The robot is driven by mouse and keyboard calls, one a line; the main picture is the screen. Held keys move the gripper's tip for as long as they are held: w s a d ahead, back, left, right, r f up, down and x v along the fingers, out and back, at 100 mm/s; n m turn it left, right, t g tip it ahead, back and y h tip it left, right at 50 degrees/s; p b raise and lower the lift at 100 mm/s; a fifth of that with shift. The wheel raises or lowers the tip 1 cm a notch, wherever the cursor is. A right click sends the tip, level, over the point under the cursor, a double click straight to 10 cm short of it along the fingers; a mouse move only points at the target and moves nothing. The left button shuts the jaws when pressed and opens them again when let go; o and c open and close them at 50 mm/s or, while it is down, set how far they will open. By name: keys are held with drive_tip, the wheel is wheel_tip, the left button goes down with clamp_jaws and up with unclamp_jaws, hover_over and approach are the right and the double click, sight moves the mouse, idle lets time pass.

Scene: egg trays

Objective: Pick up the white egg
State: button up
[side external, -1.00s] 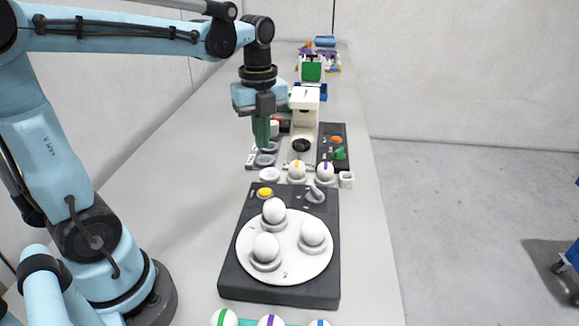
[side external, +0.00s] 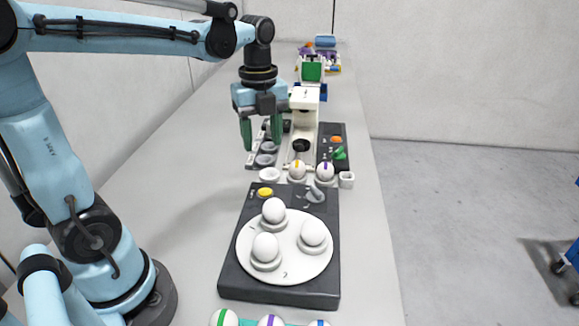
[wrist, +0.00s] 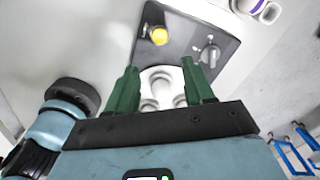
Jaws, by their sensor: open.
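Three plain white eggs stand in cups on a round white turntable (side external: 245,245): one at the back (side external: 274,210), one at the front left (side external: 265,247) and one at the right (side external: 313,233). I cannot tell which is the task's egg. My gripper (side external: 262,140) is open and empty, with its green fingers pointing down. It hangs well behind the turntable, above and beside a grey rack of round cups (side external: 265,160). In the wrist view, the turntable and its pale eggs (wrist: 160,82) show in the distance between the fingers (wrist: 160,67), partly hidden by the gripper.
The turntable sits on a dark base with a yellow button (side external: 265,192) and a grey knob (side external: 315,195). Behind it stand a yellow-striped egg (side external: 297,170) and a purple-striped egg (side external: 325,171). A cream stand (side external: 304,115) rises close right of my gripper. More striped eggs (side external: 224,318) line the front.

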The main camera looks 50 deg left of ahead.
drive_tip(key=n+h, duration=0.2)
drive_tip(key=n, duration=2.2)
approach(272, 200)
drive_tip(key=shift+d+f, duration=0.3)
drive_tip(key=shift+f, duration=1.45)
drive_tip(key=shift+d+f, duration=0.3)
drive_tip(key=shift+f, duration=1.5)
drive_tip(key=shift+d+f, duration=0.25)
drive_tip(key=shift+f, duration=1.5)
drive_tip(key=c, duration=0.3)
